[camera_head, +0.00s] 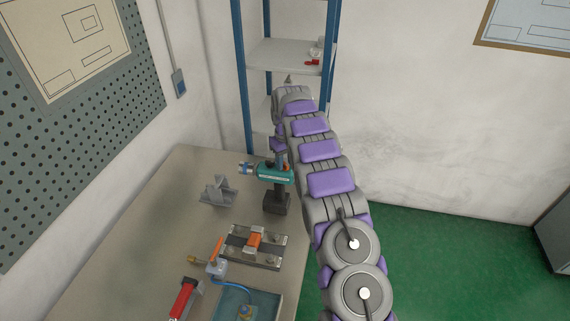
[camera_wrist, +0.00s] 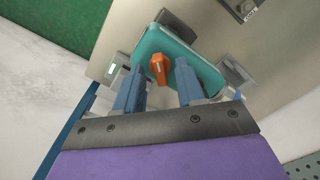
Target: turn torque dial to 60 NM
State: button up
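A teal power tool (camera_head: 275,175) with a dark base (camera_head: 277,203) stands on the workbench (camera_head: 150,235). Its orange dial (camera_wrist: 158,68) shows on the teal housing (camera_wrist: 185,52) in the wrist view. My gripper (camera_wrist: 159,74) is open, with one blue finger on each side of the dial and visible gaps between. In the head view my gripper (camera_head: 281,160) comes down over the tool from above, partly hidden by my arm. The dial's markings and the value it points to cannot be read.
A grey bracket (camera_head: 217,191), a metal fixture with an orange part (camera_head: 255,240), a red-handled tool (camera_head: 184,298) and a blue tray (camera_head: 268,304) lie on the bench. A blue-framed shelf (camera_head: 285,56) stands behind.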

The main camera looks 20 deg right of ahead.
jog(key=shift+f, duration=0.15)
grip_shut()
dwell(0.4)
jog(key=shift+m, duration=0.3)
jog(key=m, duration=0.3)
jog(key=shift+m, duration=2.5)
grip_release()
